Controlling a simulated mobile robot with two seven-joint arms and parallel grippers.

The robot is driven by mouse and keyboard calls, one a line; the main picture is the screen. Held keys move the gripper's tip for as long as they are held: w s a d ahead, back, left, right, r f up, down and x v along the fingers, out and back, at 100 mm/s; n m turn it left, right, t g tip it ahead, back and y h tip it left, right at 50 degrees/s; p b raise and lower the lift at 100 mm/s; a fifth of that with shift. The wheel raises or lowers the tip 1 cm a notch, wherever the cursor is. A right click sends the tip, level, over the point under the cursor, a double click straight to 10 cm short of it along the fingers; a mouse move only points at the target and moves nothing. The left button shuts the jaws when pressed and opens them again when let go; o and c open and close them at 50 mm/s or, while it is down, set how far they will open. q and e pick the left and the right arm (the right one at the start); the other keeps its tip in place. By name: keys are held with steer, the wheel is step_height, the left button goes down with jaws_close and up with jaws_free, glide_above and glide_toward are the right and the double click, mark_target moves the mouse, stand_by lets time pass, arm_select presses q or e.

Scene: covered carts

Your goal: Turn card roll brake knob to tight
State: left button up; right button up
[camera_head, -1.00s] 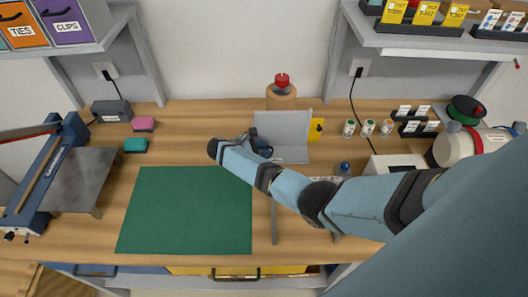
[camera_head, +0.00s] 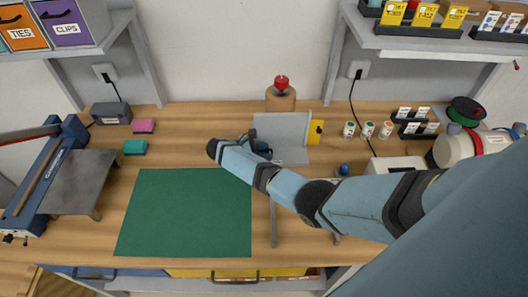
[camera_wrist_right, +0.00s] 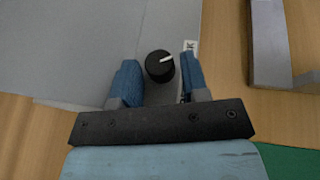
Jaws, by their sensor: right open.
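The black round knob (camera_wrist_right: 160,66) with a white pointer line shows in the right wrist view, on a grey panel (camera_wrist_right: 75,45). The pointer aims to the right and slightly up in that view. A white label (camera_wrist_right: 190,47) beside it is mostly hidden by a finger; a letter K shows. My right gripper (camera_wrist_right: 160,75) is open, with one blue finger on each side of the knob; I cannot tell if they touch it. In the head view my right gripper (camera_head: 262,148) is at the grey stand (camera_head: 285,128), and the knob is hidden there. My left gripper is not in view.
A green mat (camera_head: 185,212) lies left of my right arm. Small jars (camera_head: 367,129) and a white box (camera_head: 395,164) are further right.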

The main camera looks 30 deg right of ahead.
steer(key=b+v, duration=0.1)
steer(key=v, duration=0.4)
steer(key=shift+w+a, duration=0.15)
steer(key=shift+a, duration=0.15)
steer(key=v, duration=0.8)
steer(key=shift+r, duration=0.2)
